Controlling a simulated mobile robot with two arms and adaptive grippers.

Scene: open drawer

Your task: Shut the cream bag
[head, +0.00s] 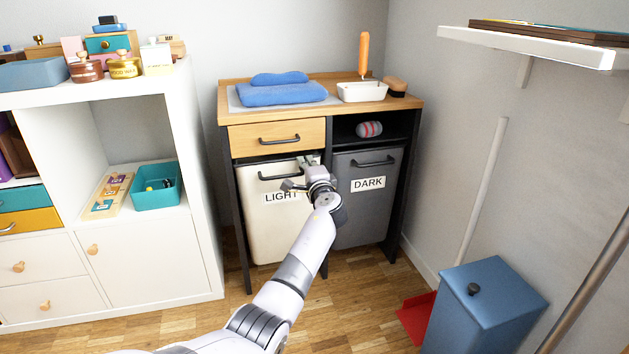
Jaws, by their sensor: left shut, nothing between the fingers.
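The cream bag (262,222), labelled LIGHT, stands upright in the left bay of the wooden-topped cabinet, below a wooden drawer. Its dark handle (272,177) is near its top edge. The bag front looks close to the cabinet frame; I cannot tell whether it stands slightly out. My left gripper (303,170) is shut and empty in front of the bag's upper right part, by the right end of the handle. Contact cannot be made out. My wrist hides the bag's right edge and part of its label. My right gripper is not in view.
A grey bag (361,207) labelled DARK stands to the right, under an open shelf. Blue towels (283,92) lie on the cabinet top (237,107). A white shelf unit (145,260) is at the left. A blue bin (487,305) and red dustpan (414,316) stand front right.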

